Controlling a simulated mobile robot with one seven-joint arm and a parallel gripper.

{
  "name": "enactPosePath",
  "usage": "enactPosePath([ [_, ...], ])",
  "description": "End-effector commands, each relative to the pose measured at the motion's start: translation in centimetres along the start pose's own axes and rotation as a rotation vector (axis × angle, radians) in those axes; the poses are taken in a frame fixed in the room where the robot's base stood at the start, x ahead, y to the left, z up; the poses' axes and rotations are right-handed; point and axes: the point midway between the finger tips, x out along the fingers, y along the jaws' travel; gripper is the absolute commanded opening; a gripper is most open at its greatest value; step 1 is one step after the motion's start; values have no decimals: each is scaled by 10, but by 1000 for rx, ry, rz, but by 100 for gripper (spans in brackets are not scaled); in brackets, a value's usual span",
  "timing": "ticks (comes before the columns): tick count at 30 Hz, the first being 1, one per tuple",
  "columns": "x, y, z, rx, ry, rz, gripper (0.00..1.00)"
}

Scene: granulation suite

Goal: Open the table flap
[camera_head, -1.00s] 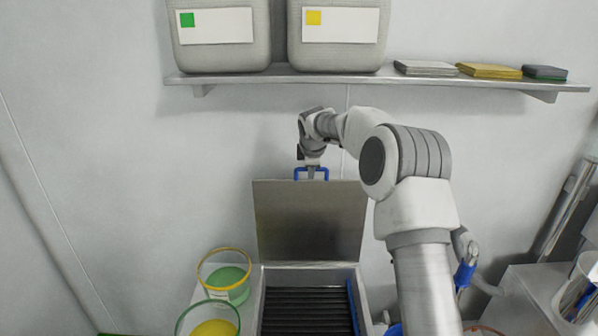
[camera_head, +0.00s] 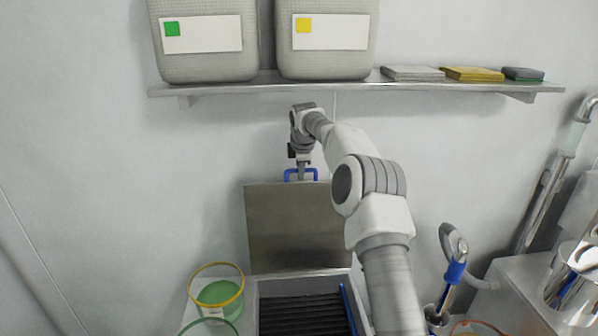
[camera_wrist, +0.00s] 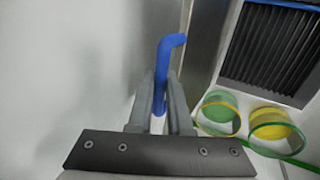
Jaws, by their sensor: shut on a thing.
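The table flap (camera_head: 296,226) is a grey metal panel standing raised, close to upright, at the back of a box-like opening with dark slats (camera_head: 302,314). A blue handle (camera_head: 301,173) sits on the flap's top edge. My gripper (camera_head: 301,176) reaches down to this handle from above. In the wrist view my gripper (camera_wrist: 161,104) is shut on the blue handle (camera_wrist: 166,62), with a finger on either side of it. The flap (camera_wrist: 203,45) shows edge-on there beside the handle, and the dark slats (camera_wrist: 275,45) lie at the upper right.
A wall shelf (camera_head: 350,89) above my arm holds two large containers (camera_head: 205,38) and several flat packs (camera_head: 472,74). Green (camera_head: 219,292) and yellow (camera_wrist: 277,130) round sieves or bowls stand left of the opening. A blue-gripped tool (camera_head: 456,271) stands to the right.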

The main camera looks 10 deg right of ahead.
Motion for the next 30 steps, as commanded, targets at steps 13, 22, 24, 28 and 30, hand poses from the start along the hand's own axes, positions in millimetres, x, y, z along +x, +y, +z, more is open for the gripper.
enactPosePath([
  [13,1,-1,0,0,0,-4,46],
  [22,3,-3,0,0,-1,-9,46],
  [24,1,-3,0,0,-1,-8,46],
  [28,-11,-2,0,0,-1,1,46],
  [30,-14,-6,0,-1,-1,1,46],
])
